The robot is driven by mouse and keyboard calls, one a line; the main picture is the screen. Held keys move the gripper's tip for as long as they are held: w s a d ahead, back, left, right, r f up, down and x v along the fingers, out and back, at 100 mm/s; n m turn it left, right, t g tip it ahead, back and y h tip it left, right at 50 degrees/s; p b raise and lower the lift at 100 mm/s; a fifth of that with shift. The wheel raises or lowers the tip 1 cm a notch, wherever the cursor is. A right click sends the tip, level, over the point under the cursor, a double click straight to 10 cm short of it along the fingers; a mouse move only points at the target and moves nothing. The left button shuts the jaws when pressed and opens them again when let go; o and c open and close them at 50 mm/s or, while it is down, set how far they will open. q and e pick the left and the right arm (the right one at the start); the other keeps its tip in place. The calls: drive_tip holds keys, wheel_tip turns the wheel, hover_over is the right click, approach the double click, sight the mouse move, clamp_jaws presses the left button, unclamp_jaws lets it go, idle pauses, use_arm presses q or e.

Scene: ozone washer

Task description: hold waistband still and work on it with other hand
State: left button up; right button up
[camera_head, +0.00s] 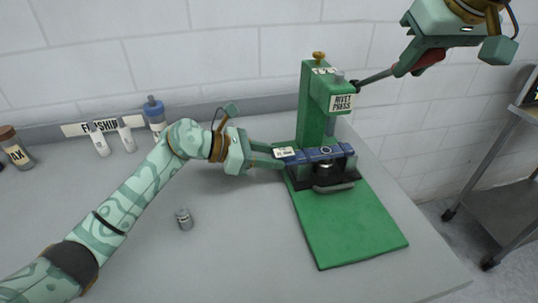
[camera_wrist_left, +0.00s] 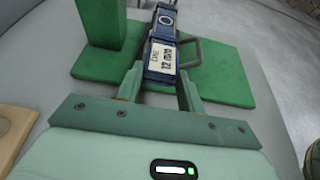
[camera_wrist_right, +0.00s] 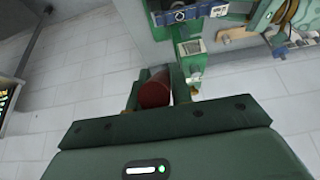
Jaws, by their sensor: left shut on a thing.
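The waistband (camera_head: 330,154) is a blue strip with a white label and a ring mark. It lies across the dark anvil of the green rivet press (camera_head: 313,105). My left gripper (camera_head: 281,158) is shut on its labelled left end. The label (camera_wrist_left: 168,62) shows upright between the fingers in the left wrist view. My right gripper (camera_head: 408,62) is at the red handle (camera_head: 430,61) of the press lever, which sticks out to the right. In the right wrist view the handle (camera_wrist_right: 155,90) lies between the fingers (camera_wrist_right: 157,85); whether they clamp it is unclear.
Small white bottles (camera_head: 99,141), a blue-capped bottle (camera_head: 155,113) and a brown-capped jar (camera_head: 15,148) stand by the wall. A dark cart (camera_head: 500,215) is at right.

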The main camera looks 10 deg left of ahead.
drive_tip(key=shift+s+d+f, duration=0.15)
drive_tip(key=shift+s+f, duration=0.2)
drive_tip(key=shift+f, duration=0.25)
drive_tip(key=shift+s+d+f, duration=0.15)
drive_tip(key=shift+s+f, duration=0.2)
drive_tip(key=shift+f, duration=0.2)
drive_tip(key=shift+s+d+f, duration=0.1)
drive_tip(key=shift+s+f, duration=0.15)
drive_tip(key=shift+f, duration=0.3)
drive_tip(key=shift+s+d+f, duration=0.1)
drive_tip(key=shift+s+f, duration=0.1)
drive_tip(key=shift+f, duration=0.45)
drive_tip(key=f, duration=0.1)
drive_tip(key=s+f, duration=0.1)
drive_tip(key=shift+d+f, duration=0.15)
drive_tip(key=shift+f, duration=0.15)
